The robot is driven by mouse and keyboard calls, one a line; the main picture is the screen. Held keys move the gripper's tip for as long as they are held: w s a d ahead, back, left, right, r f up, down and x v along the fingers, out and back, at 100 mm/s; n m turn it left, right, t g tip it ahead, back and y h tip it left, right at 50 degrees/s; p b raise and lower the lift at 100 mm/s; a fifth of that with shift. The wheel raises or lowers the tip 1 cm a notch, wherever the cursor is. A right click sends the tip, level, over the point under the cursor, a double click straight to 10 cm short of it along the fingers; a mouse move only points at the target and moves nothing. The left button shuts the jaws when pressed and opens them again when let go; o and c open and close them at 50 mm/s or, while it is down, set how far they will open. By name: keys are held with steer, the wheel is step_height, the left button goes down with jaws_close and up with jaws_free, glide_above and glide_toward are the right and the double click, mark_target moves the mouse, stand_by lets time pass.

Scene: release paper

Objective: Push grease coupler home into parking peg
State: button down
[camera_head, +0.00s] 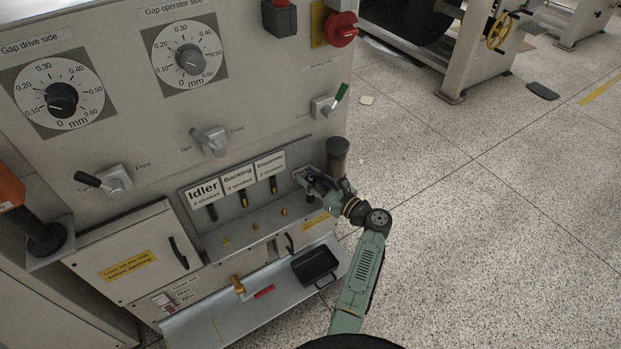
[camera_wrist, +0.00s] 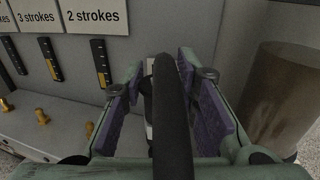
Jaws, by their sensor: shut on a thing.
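My gripper (camera_head: 312,183) is at the right end of the grease panel, in front of a small, partly covered label. In the wrist view my gripper (camera_wrist: 166,78) has its purple pads on either side of the grease coupler, with a thick black hose (camera_wrist: 172,125) running from it toward the camera. The hose covers most of the coupler, and the coupler cannot be made out in the head view. The parking peg is hidden behind the gripper and hose, so I cannot tell how far the coupler sits on it.
A brownish cylinder (camera_head: 338,156) stands close to the right of my gripper; it also shows in the wrist view (camera_wrist: 283,95). Brass grease fittings (camera_head: 284,212) stick up to the left. A black tray (camera_head: 316,265) sits on the shelf below. Open floor lies to the right.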

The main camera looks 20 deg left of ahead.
steer(key=shift+f+b, duration=0.85)
steer(key=shift+f, duration=0.65)
steer(key=c, duration=1.2)
jaws_free()
steer(key=v, duration=1.2)
